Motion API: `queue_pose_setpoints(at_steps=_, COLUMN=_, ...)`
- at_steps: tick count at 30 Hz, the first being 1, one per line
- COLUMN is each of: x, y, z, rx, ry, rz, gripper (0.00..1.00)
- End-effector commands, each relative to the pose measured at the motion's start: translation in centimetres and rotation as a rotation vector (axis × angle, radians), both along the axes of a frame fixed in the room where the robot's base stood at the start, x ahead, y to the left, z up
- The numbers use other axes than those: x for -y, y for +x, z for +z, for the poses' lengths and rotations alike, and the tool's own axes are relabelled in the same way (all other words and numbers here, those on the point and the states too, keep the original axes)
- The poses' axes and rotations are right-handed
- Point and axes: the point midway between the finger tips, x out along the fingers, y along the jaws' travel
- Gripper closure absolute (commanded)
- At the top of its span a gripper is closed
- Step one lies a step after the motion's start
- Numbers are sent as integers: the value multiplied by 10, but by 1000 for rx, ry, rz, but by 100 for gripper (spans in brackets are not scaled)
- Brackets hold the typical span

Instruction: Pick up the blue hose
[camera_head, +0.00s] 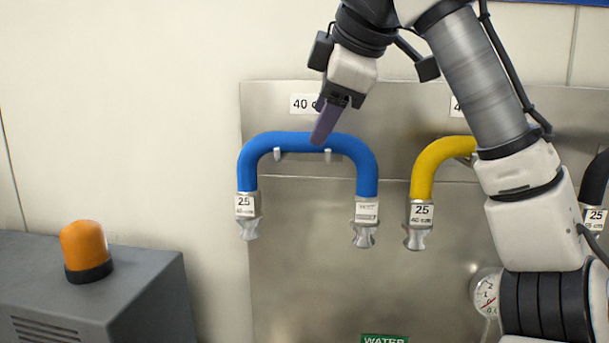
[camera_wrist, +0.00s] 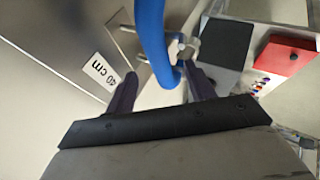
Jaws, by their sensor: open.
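The blue hose (camera_head: 367,178) hangs as an upside-down U on two pegs of a steel wall panel. Each end has a metal coupling with a "25 / 40 cm" style label; the right label is not fully legible. My gripper (camera_head: 323,128) is at the top of the hose, right of its middle, with a dark finger overlapping it in the head view. In the wrist view, the blue hose (camera_wrist: 151,42) runs down between the two dark fingers of my gripper (camera_wrist: 161,88). The fingers are apart, and I cannot tell whether either touches the hose.
A yellow hose (camera_head: 432,160) hangs to the right, partly behind my arm, and a black hose (camera_head: 597,180) is at the right edge. A gauge (camera_head: 487,294) sits low on the panel (camera_head: 300,280). A grey cabinet (camera_head: 130,300) with an orange beacon (camera_head: 83,246) stands at left.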

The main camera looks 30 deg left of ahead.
Motion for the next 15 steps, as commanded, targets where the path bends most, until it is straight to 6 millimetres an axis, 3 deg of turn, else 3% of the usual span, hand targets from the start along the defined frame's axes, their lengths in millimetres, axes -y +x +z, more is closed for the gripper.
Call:
queue_pose_setpoints(at_steps=3, x=-12, y=6, z=-16, rx=-2, ry=0, rz=4, gripper=46)
queue_pose_setpoints(at_steps=15, x=-37, y=18, z=-43, rx=-1, ry=-3, rz=0, gripper=46)
